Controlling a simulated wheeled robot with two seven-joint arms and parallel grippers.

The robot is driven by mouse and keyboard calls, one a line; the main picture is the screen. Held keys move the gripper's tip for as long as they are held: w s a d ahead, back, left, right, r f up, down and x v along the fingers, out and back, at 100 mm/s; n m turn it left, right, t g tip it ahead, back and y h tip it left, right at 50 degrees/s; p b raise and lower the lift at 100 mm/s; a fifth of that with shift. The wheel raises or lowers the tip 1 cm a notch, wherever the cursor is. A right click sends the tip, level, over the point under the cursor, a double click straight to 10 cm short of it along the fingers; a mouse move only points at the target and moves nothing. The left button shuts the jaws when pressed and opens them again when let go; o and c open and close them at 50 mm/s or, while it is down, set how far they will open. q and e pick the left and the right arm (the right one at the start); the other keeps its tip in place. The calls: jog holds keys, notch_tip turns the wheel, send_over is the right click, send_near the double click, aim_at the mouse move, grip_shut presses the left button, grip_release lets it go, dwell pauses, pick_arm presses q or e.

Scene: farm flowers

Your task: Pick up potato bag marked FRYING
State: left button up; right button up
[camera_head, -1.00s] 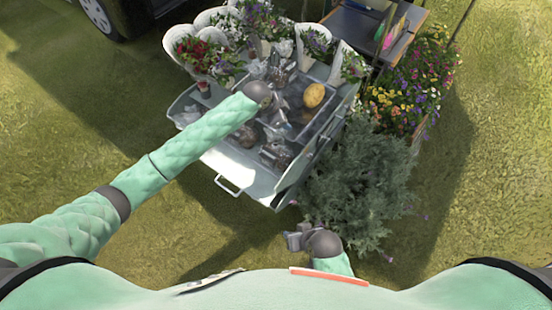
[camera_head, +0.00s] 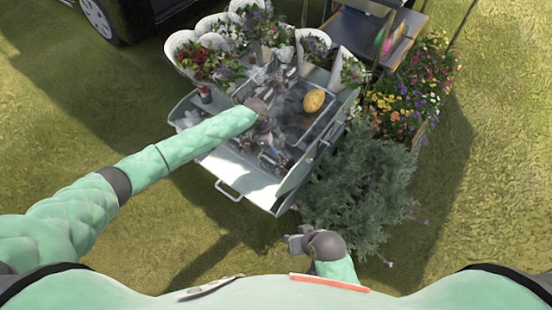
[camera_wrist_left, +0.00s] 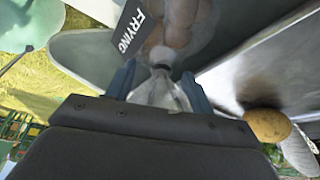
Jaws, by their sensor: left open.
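In the left wrist view, a clear plastic bag of potatoes (camera_wrist_left: 178,25) carries a black label reading FRYING (camera_wrist_left: 134,30). Its gathered neck and flared plastic end lie between the two blue fingers of my left gripper (camera_wrist_left: 158,82). The fingers are open, one on each side of the neck; contact cannot be told. In the head view, my left wrist and forearm cover much of this spot on the cart, so the bag is hard to make out there. My right gripper (camera_head: 297,241) hangs low beside the bush, away from the cart; its jaw opening is unclear.
The grey cart (camera_head: 240,172) has a tray with a yellow potato (camera_head: 314,100), also in the left wrist view (camera_wrist_left: 268,125). White flower cones (camera_head: 180,42) line its back. A bush (camera_head: 362,190) stands right of it. Grass lies open at the left.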

pick_arm(q)
jog(key=shift+x, duration=1.05)
grip_shut()
